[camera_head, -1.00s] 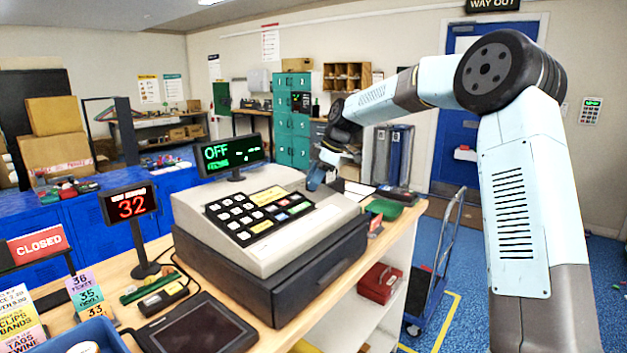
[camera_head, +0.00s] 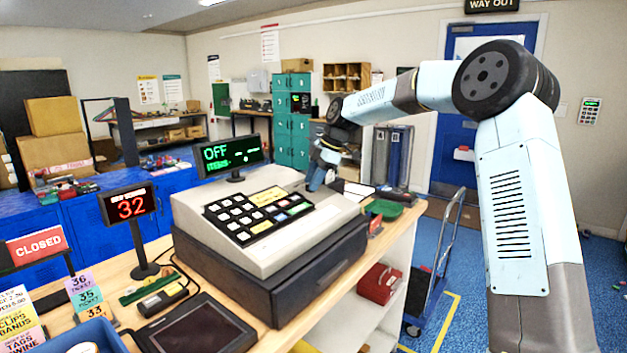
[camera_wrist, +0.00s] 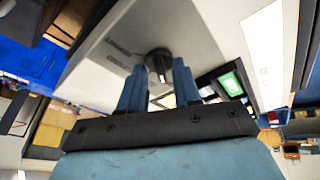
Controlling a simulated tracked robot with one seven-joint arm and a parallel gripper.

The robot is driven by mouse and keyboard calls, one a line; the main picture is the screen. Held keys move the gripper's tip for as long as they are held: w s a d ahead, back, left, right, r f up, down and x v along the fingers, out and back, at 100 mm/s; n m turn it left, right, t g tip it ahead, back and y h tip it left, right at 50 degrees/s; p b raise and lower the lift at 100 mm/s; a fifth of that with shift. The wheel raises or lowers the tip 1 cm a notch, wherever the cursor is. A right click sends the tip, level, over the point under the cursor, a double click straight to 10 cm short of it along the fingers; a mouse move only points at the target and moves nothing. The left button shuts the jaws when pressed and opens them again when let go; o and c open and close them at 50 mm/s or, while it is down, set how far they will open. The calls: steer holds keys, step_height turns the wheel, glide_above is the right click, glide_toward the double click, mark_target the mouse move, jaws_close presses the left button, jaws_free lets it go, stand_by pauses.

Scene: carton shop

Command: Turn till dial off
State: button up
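The till (camera_head: 280,225) is a cream and dark grey cash register on the wooden counter. Its green display (camera_head: 232,154) reads OFF, with a smaller line below. The till dial (camera_wrist: 158,62) is a round black knob with a pale pointer mark, on the till's cream face in the wrist view. The till body hides it in the head view. My gripper (camera_wrist: 159,82) is open, with its two blue fingers apart and the dial just beyond and between their tips. I cannot tell whether they touch it. In the head view my gripper (camera_head: 316,178) is at the till's far side.
A green tray (camera_head: 384,209) and dark binders stand to the right of the till. A red number sign (camera_head: 130,208) and a dark tablet (camera_head: 196,328) are at the left front. A blue trolley (camera_head: 432,285) stands on the floor beyond the counter.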

steer(key=shift+o, duration=0.3)
steer(key=shift+w+f, duration=0.1)
steer(key=v, duration=1.3)
steer(key=shift+d+r, duration=0.15)
steer(key=shift+r, duration=0.2)
steer(key=s+d+r+m+t+h, duration=0.15)
steer(key=s+d+m, duration=0.35)
steer(key=s, duration=0.7)
steer(key=s+d+m+t+h, duration=0.25)
steer(key=s+m, duration=0.45)
steer(key=s, duration=0.4)
steer(key=s+d+f+m, duration=0.3)
steer(key=s, duration=0.4)
steer(key=s+d+f+m+t, duration=0.1)
steer(key=s+d+f+m, duration=0.2)
steer(key=s, duration=0.5)
steer(key=s+d+f+m+h, duration=0.1)
steer(key=s+d+f+m, duration=0.2)
steer(key=s, duration=0.4)
steer(key=shift+s+d+m, duration=0.2)
steer(key=shift+d+m, duration=0.6)
steer(key=shift+m, duration=0.1)
